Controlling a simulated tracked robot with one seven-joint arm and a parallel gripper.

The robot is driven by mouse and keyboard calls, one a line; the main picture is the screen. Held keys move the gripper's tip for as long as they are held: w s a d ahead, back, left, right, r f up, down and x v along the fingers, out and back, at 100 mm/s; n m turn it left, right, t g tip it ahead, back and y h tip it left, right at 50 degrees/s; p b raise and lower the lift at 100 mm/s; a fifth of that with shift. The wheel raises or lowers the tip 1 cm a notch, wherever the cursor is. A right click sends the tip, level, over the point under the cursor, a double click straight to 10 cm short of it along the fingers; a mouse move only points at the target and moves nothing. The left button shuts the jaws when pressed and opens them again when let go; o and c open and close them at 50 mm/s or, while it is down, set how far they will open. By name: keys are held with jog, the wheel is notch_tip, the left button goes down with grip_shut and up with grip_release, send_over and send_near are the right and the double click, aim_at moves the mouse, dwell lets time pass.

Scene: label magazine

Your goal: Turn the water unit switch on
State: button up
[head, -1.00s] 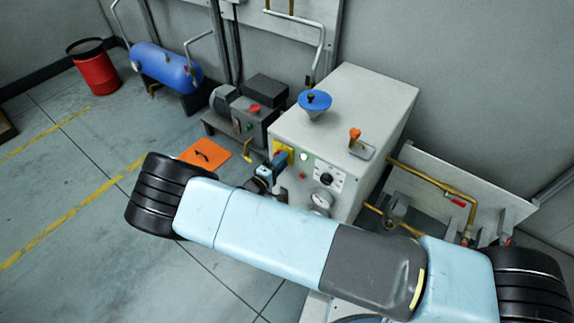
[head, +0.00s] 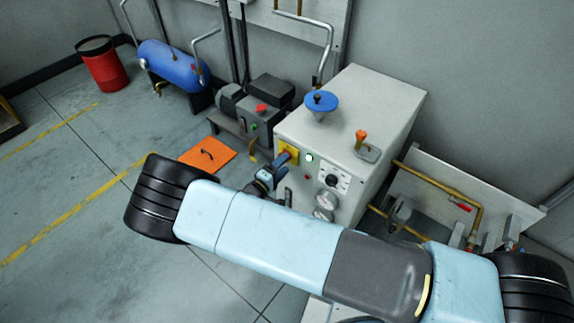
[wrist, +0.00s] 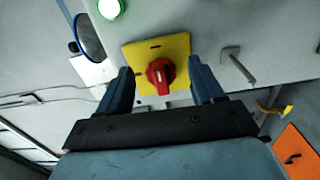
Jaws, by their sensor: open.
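The water unit (head: 345,110) is a light grey box cabinet in the head view. On its front is a yellow plate (wrist: 177,50) with a red rotary switch knob (wrist: 160,74), seen clearly in the wrist view. A pale ridge on the knob points roughly up and down in that picture. My gripper (wrist: 160,82) is open, with one blue finger on each side of the knob and gaps on both sides. Whether the fingers reach the knob's depth is hard to tell.
A lit green lamp (wrist: 109,9) and a red button (wrist: 72,45) or similar red part sit near the plate. A metal peg (wrist: 238,66) sticks out beside it. An orange floor plate (head: 207,156) lies left.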

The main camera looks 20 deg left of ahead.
jog(key=v, duration=1.2)
jog(key=w+d+r+m+g+h, duration=0.1)
jog(key=w+d+r+m+g, duration=0.3)
jog(key=d+r, duration=0.6)
jog(key=w+d+r+m+g, duration=0.3)
jog(key=w+d+r+g, duration=0.35)
jog(key=d+r, duration=0.4)
jog(key=w+d+r+m+g+h, duration=0.1)
jog(key=w+d+r+m+g, duration=0.35)
jog(key=r, duration=0.85)
jog(key=s+d+r+m+g+y, duration=0.1)
jog(key=s+d+r+y, duration=0.1)
jog(key=d+r, duration=0.55)
jog(key=s+d+r+y, duration=0.3)
jog(key=d+r, duration=0.2)
jog(key=d, duration=0.6)
jog(key=s+d+r+m+t+y, duration=0.1)
jog(key=s+d+r+t, duration=0.1)
jog(key=s, duration=0.5)
jog(key=s+d+r+m+t+y, duration=0.1)
jog(key=s+d+r+t, duration=0.1)
jog(key=s+d+r, duration=0.3)
jog(key=shift+s+d+r, duration=0.15)
jog(key=shift+s+d, duration=0.75)
jog(key=shift+d, duration=0.25)
